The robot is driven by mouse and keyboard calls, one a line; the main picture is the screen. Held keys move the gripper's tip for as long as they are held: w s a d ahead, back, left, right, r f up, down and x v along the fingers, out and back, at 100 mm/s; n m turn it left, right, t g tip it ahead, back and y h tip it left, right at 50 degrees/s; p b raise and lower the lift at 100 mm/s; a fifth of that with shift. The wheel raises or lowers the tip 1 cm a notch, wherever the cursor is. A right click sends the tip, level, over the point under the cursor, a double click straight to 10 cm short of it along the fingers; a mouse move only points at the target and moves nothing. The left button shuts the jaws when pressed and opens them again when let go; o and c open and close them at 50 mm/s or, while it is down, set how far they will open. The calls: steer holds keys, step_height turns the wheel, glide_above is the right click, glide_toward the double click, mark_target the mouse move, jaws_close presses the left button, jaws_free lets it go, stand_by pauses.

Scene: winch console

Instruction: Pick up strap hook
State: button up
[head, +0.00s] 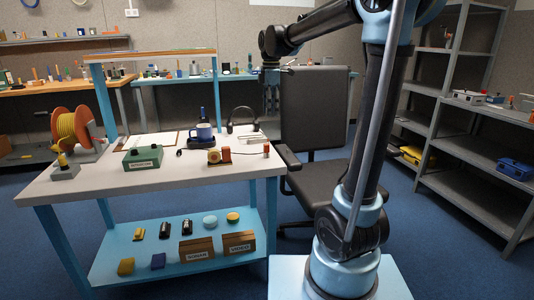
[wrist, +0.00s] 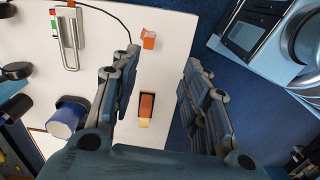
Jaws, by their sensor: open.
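An orange piece with a yellow end (wrist: 146,106) lies on the white tabletop. It shows in the wrist view between my gripper's fingers (wrist: 160,70) and below them. I cannot tell for sure which of these is the strap hook. My gripper (head: 271,98) is open, empty and above the table's right end.
A small orange block (wrist: 148,39) sits near the table edge.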

steer(key=w+a+n, duration=0.1)
steer(key=a, duration=0.1)
glide_toward(267, 146)
steer(key=f, duration=0.5)
steer(key=shift+w+a+f, duration=0.1)
steer(key=shift+w+f, duration=0.05)
steer(key=shift+w, duration=0.15)
steer(key=shift+w+f, duration=0.15)
steer(key=shift+f, duration=1.2)
steer(key=shift+w+f, duration=0.15)
steer(key=shift+f, duration=1.15)
steer(key=shift+c, duration=0.6)
jaws_close()
